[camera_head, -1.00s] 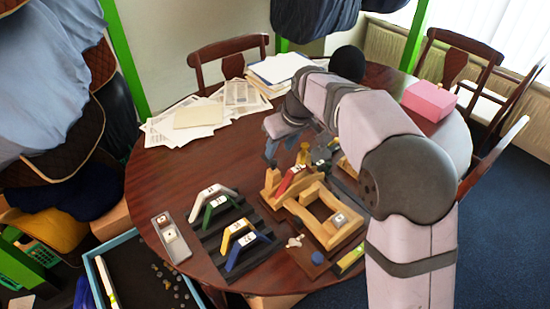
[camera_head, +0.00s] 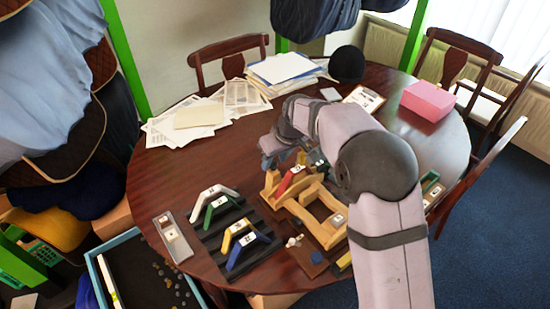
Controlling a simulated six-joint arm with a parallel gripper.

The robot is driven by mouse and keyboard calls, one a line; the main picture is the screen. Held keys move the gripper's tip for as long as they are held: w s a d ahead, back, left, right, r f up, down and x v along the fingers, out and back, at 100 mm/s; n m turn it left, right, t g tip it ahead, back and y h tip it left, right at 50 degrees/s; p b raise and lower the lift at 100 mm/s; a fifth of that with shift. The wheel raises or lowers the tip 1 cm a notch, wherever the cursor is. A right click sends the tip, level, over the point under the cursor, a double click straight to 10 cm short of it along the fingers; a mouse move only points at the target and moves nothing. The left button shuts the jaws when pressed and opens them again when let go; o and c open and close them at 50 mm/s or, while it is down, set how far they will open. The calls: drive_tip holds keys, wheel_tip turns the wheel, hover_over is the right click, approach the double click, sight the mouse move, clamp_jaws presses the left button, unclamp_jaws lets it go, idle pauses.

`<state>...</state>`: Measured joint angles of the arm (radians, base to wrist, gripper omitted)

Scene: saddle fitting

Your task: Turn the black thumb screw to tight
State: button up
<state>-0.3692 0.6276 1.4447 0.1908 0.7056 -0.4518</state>
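My gripper (camera_head: 268,160) hangs over the back left of the wooden fixture (camera_head: 325,232), with its fingers pointing down. It is small and partly turned away, so I cannot tell how far its fingers are apart. The fixture is a light wooden frame on a brown base, with a red saddle-shaped piece (camera_head: 290,179) set in its back left part. I cannot make out the black thumb screw; my arm covers part of the fixture's right and back side. A small pale wing-shaped piece (camera_head: 293,241) lies at the fixture's front left.
A dark ribbed rack (camera_head: 205,236) left of the fixture holds white, green, yellow and blue bridge-shaped pieces. A grey tray (camera_head: 172,240) lies further left.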

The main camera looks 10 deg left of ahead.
clamp_jaws()
